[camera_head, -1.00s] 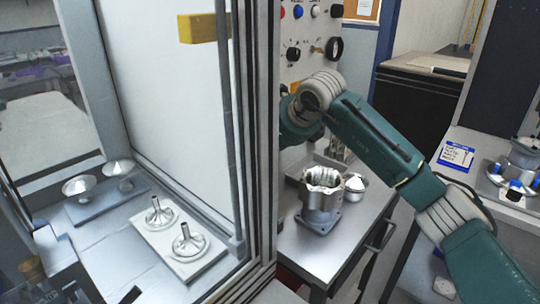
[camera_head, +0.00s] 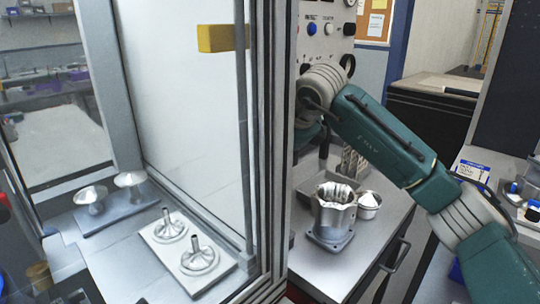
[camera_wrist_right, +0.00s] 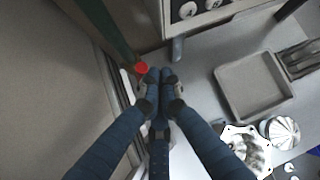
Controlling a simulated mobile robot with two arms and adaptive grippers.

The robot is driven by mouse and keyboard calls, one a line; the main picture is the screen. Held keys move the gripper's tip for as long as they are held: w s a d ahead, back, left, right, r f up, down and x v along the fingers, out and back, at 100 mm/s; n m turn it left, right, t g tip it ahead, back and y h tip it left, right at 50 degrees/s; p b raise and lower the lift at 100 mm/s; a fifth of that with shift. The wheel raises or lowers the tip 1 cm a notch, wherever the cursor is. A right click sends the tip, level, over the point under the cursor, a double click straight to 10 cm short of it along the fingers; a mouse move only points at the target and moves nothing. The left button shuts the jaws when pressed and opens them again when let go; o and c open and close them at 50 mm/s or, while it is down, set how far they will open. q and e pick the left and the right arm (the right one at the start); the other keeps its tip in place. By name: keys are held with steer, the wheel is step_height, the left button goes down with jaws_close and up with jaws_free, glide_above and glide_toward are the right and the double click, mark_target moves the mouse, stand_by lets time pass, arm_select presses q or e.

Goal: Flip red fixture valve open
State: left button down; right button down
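A small red part (camera_wrist_right: 140,68), which may be the valve's handle, shows in the right wrist view at the lower end of a dark green bar. My right gripper (camera_wrist_right: 161,74) has its dark blue fingers drawn together, with the tips just right of the red part. No object shows between the tips, and I cannot tell whether they touch the red part. In the head view my right arm reaches left behind the cabinet's frame, which hides the gripper and the red part. My left gripper is in neither view.
The glass-fronted cabinet's frame (camera_head: 274,150) stands left of my right arm. A metal housing (camera_head: 332,218) and a small bowl (camera_head: 368,201) stand on the steel bench (camera_head: 375,240). A grey tray (camera_wrist_right: 224,86) lies behind them, beside a control panel (camera_head: 325,50).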

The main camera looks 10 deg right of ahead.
steer(key=shift+a, duration=0.1)
stand_by(0.5)
steer(key=v, duration=1.2)
